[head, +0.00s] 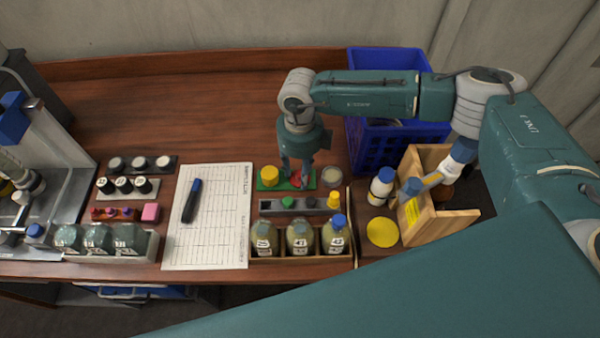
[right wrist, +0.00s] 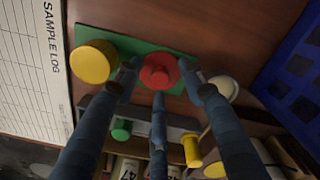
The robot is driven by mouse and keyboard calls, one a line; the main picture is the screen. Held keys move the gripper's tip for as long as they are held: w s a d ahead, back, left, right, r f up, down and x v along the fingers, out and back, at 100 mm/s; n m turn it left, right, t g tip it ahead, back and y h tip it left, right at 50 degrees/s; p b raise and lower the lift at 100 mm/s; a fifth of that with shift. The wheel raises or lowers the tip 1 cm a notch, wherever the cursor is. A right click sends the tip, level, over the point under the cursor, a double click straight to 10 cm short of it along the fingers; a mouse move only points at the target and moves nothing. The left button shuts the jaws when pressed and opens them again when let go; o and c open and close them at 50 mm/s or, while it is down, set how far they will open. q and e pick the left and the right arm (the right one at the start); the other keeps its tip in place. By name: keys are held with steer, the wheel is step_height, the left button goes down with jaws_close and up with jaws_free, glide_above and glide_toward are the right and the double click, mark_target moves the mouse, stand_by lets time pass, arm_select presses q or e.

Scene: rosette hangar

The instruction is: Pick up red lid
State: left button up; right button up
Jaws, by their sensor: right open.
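The red lid (right wrist: 158,71) sits on a green mat (right wrist: 122,40) on the wooden table, beside a yellow lid (right wrist: 94,62). In the head view, the red lid (head: 297,181) is mostly hidden behind my gripper's fingers. My right gripper (head: 295,172) points down over it. In the right wrist view, the fingers of my right gripper (right wrist: 160,88) are spread around the red lid, with a finger on each side and one in front. They look open, and I cannot tell whether any finger touches it. My left gripper is not in view.
A grey rack (head: 280,206) with small green and yellow pieces lies in front of the mat, then labelled bottles (head: 300,238). A pale round lid (head: 332,176) is to the right. A blue crate (head: 370,148) stands behind right. A sample log sheet (head: 215,230) lies left.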

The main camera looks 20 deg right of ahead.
steer(key=c, duration=0.9)
steer(key=shift+o, duration=0.2)
